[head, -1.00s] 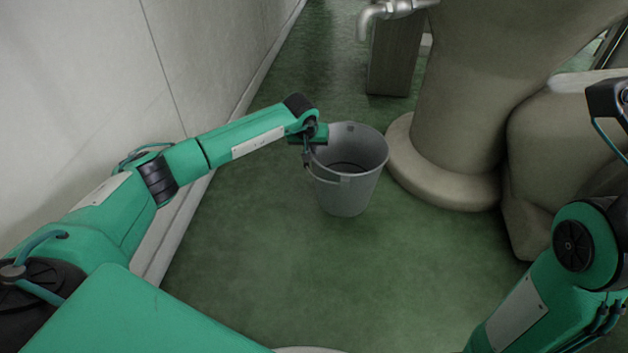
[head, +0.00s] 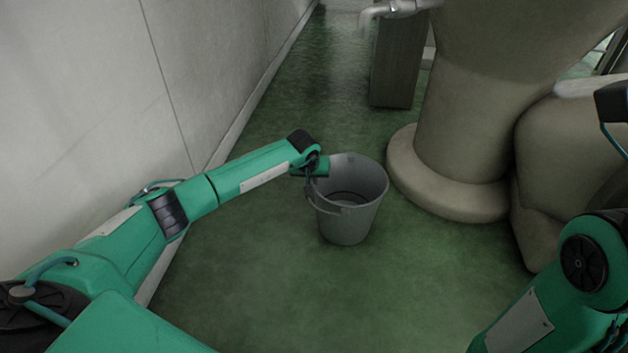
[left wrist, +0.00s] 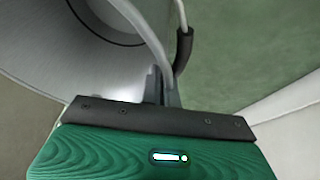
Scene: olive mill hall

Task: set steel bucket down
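The steel bucket (head: 347,222) is a grey, open-topped pail. It hangs upright or nearly so at the end of my left arm, over the green floor. Whether its base touches the floor cannot be told. My left gripper (head: 311,186) is at the bucket's left rim. In the left wrist view the gripper fingers (left wrist: 164,88) are close together on the bucket's wire handle, beside its dark grip sleeve (left wrist: 184,50). The bucket wall (left wrist: 60,60) fills the upper left there. The bucket looks empty inside. My right arm shows at the right edge, its fingers out of view.
A thick beige pillar with a round foot (head: 440,190) stands close to the right of the bucket. A pale wall (head: 90,90) runs along the left. A dark post (head: 393,65) with a metal tap (head: 385,10) stands behind. The floor (head: 290,285) in front is clear.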

